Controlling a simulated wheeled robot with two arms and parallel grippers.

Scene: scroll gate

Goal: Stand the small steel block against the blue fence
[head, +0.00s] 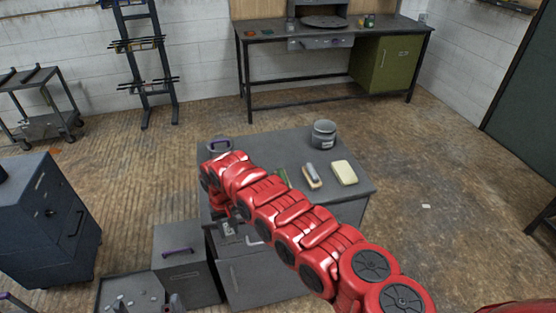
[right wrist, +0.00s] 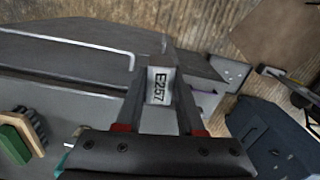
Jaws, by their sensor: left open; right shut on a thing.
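In the right wrist view my right gripper (right wrist: 160,88) is shut on a small pale grey steel block (right wrist: 158,98) marked "E257", which sits between the two fingers. In the head view my red right arm crosses the grey cabinet top (head: 283,146) and covers much of it. The right gripper is mostly hidden there, low at the cabinet's front left. My left gripper (head: 148,303) is open at the bottom edge of the head view, over the tray area. I cannot make out a blue fence in either view; it may be behind the arm.
A grey jar (head: 324,134), a brush (head: 312,176) and a yellowish block (head: 344,173) stand on the cabinet top's right side. A tray (head: 135,274) with small pieces lies at lower left, beside a grey box (head: 180,240). The front right floor is mostly clear.

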